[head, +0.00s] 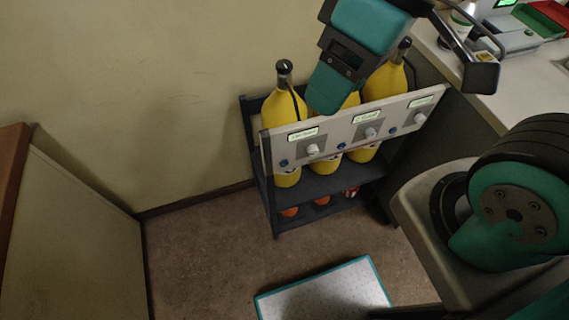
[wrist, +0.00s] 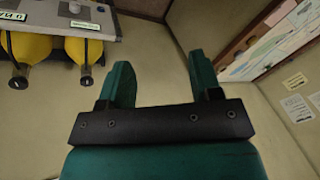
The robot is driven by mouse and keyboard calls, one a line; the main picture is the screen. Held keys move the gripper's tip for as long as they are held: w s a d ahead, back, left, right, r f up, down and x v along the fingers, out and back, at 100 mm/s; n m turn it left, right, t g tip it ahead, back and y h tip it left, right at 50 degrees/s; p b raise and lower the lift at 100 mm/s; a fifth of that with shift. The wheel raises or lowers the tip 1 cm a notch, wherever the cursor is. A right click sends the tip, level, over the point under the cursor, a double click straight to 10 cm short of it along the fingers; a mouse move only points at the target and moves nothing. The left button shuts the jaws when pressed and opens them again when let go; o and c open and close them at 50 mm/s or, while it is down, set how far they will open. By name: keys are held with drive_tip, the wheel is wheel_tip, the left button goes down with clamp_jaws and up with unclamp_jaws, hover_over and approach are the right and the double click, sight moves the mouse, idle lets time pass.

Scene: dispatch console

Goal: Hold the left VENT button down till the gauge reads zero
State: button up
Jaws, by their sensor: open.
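A grey panel (head: 345,136) runs across the front of a dark rack. It bears white knobs, blue buttons and small lit labels too small to read. The left blue button (head: 284,163) is at the panel's left end, near the left white knob (head: 312,149). I cannot tell which button is marked VENT, and no gauge is readable. My gripper (head: 325,98) is above the panel, in front of the bottles in the head view. In the wrist view my gripper (wrist: 160,72) is open and empty, and the panel (wrist: 85,12) is at the upper left.
Yellow bottles (head: 284,108) stand in the rack behind the panel; they also show in the wrist view (wrist: 83,52). A counter (head: 535,75) with a device (head: 512,35) stands at right. A teal-edged mat (head: 325,290) lies on the floor. The floor left of the rack is clear.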

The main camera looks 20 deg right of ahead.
clamp_jaws()
idle(1.5)
